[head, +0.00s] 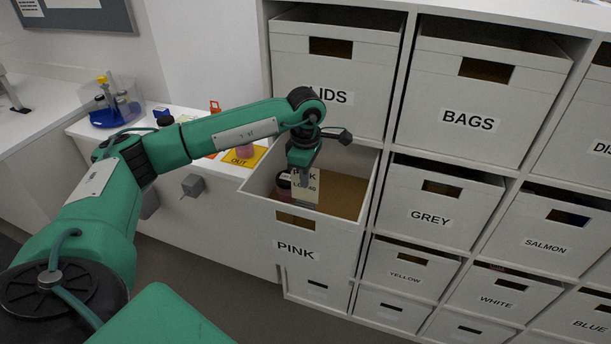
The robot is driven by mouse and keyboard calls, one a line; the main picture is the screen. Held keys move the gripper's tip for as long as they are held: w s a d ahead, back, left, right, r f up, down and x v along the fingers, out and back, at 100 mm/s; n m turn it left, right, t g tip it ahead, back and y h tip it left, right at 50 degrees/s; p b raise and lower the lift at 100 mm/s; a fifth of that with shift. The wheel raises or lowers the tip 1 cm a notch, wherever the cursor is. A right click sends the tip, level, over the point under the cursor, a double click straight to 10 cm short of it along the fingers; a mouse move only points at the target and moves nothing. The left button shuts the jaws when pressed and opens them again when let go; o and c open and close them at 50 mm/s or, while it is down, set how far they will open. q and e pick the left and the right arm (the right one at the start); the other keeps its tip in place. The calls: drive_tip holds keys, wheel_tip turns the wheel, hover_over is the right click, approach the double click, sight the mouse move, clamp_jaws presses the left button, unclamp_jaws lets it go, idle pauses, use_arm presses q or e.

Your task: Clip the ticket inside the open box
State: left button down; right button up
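The open box (296,247) labelled PINK is pulled out of the shelf unit, with its brown inside showing. A cream ticket (312,190) with dark print, partly readable as a lot number, shows at the box's opening. My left gripper (304,178) points down over the box. Its fingers overlap the ticket and look shut on it, covering part of the print. I cannot tell whether the ticket touches a box wall. A jar (284,183) with a dark lid stands inside the box, left of the ticket. My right gripper is not in view.
Closed boxes surround the open one: LIDS (330,70) above, GREY (432,205) to the right, YELLOW (405,265) lower right. On the counter behind lie a yellow OUT sign (240,159) and a blue-based jar carousel (115,110). The floor (225,270) left of the box is clear.

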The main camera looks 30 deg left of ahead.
sight(306, 201)
use_arm(q)
drive_tip(key=shift+f+b, duration=0.45)
drive_tip(key=shift+f, duration=0.15)
drive_tip(key=shift+f+b, duration=0.6)
drive_tip(key=shift+f, duration=0.15)
drive_tip(key=shift+f+b, duration=0.5)
drive_tip(key=shift+f, duration=0.15)
drive_tip(key=c, duration=1.6)
unclamp_jaws()
drive_tip(key=shift+r, duration=0.2)
